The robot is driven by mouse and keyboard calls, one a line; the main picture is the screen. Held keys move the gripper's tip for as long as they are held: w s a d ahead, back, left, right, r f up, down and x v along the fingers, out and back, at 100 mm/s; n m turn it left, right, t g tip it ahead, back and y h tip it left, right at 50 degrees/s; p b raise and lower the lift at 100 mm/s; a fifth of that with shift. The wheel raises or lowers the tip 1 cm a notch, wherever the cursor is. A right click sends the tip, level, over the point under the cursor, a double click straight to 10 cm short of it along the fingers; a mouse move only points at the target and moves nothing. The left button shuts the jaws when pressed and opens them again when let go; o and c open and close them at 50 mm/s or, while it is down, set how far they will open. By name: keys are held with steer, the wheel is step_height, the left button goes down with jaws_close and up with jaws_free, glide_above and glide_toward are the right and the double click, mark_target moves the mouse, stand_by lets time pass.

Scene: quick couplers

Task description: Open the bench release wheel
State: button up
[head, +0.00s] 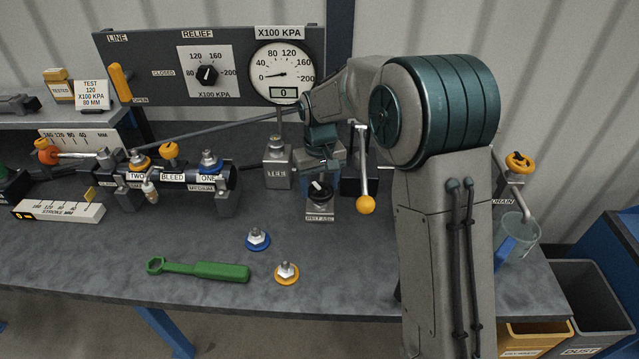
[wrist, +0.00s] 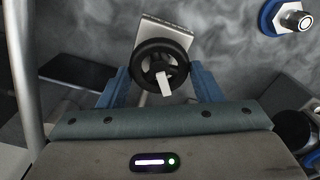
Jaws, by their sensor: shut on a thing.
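The bench release wheel (wrist: 146,50) is a small black spoked wheel with a white pointer bar, on a light grey block. In the wrist view it sits between the two blue fingers of my gripper (wrist: 162,82), which is shut on its rim from both sides. In the head view the release block (head: 319,209) stands on the bench below the gripper (head: 319,178), with its label on the front. My gripper points down there, and the fingers are partly hidden by the wrist. The white pointer is tilted a little in the wrist view.
A lever with a yellow ball (head: 366,205) stands close right of the release block. A grey block (head: 278,167) stands close left. Blue (head: 257,239) and orange (head: 286,272) couplers and a green wrench (head: 205,270) lie in front. A gauge (head: 283,73) is behind.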

steer(key=n, duration=0.3)
steer(key=shift+n, duration=0.4)
steer(key=n, duration=0.3)
steer(key=shift+a+r+n+p, duration=0.1)
steer(key=shift+n+p, duration=0.2)
steer(key=shift+p, duration=0.05)
steer(key=n, duration=0.3)
steer(key=shift+s+n+p, duration=0.15)
steer(key=shift+n+p, duration=0.15)
steer(key=shift+p, duration=0.1)
steer(key=n+p, duration=0.1)
steer(key=n, duration=0.2)
steer(key=shift+n, duration=0.3)
steer(key=n+p, duration=0.1)
steer(key=n, duration=0.2)
steer(key=shift+s+n+p, duration=0.15)
steer(key=shift+n+p, duration=0.15)
steer(key=shift+p, duration=0.1)
steer(key=n+p, duration=0.2)
steer(key=n, duration=0.1)
steer(key=shift+r+n, duration=0.1)
steer(key=shift+n, duration=0.3)
steer(key=n+p, duration=0.2)
steer(key=n, duration=0.1)
steer(key=shift+s, duration=0.1)
steer(key=shift+n+p, duration=1.1)
steer(key=shift+n, duration=0.8)
